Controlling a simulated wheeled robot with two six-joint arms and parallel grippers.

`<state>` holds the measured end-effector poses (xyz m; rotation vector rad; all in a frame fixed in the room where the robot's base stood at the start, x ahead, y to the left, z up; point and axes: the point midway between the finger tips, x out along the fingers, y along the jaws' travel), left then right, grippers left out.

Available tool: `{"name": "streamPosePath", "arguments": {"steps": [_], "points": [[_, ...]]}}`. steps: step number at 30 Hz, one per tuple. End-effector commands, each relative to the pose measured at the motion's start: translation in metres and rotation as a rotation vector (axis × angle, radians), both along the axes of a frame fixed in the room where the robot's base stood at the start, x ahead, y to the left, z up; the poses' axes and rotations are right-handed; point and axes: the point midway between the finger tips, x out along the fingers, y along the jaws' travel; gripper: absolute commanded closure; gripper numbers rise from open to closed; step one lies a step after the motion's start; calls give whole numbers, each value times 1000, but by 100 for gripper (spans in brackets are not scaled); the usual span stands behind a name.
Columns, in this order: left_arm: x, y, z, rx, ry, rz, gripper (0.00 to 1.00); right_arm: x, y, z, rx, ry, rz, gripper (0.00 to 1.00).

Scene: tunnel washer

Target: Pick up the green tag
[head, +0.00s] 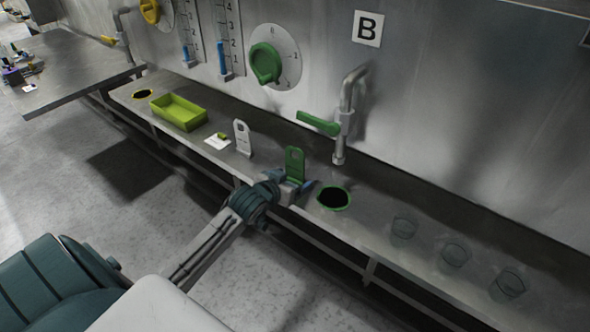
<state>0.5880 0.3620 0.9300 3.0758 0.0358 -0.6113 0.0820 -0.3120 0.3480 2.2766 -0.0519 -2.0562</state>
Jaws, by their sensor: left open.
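The green tag (294,165) stands upright on the metal shelf, left of a green-rimmed hole. It has a slot near its top. My left gripper (291,184) is at the lower part of the tag, reaching in from the front. Its jaws are open around or just beside the tag's base; I cannot tell which, as the wrist hides part of it. A white-grey tag (242,139) of similar shape stands to the left. My right gripper is not in the head view.
A tap with a green lever (318,123) overhangs the hole. The wall closes the back.

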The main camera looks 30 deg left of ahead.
Motion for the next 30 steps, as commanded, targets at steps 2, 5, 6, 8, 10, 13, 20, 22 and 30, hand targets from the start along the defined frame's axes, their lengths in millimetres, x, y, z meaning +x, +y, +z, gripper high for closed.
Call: {"name": "streamPosePath", "arguments": {"steps": [2,5,6,8,10,13,20,22,30], "points": [[5,0,-2,0,0,0,20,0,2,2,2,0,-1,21],[7,0,-4,1,1,0,20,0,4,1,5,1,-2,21],[7,0,-4,1,1,0,20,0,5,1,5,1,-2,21],[7,0,-4,1,1,0,20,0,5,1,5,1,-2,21],[6,0,-4,1,1,0,24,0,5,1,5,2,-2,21],[6,0,-4,1,1,0,44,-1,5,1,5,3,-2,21],[6,0,-3,1,1,0,68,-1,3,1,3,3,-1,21],[6,0,-3,1,1,0,68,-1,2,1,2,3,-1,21],[7,0,5,3,-2,-1,68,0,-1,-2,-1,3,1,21]]}}
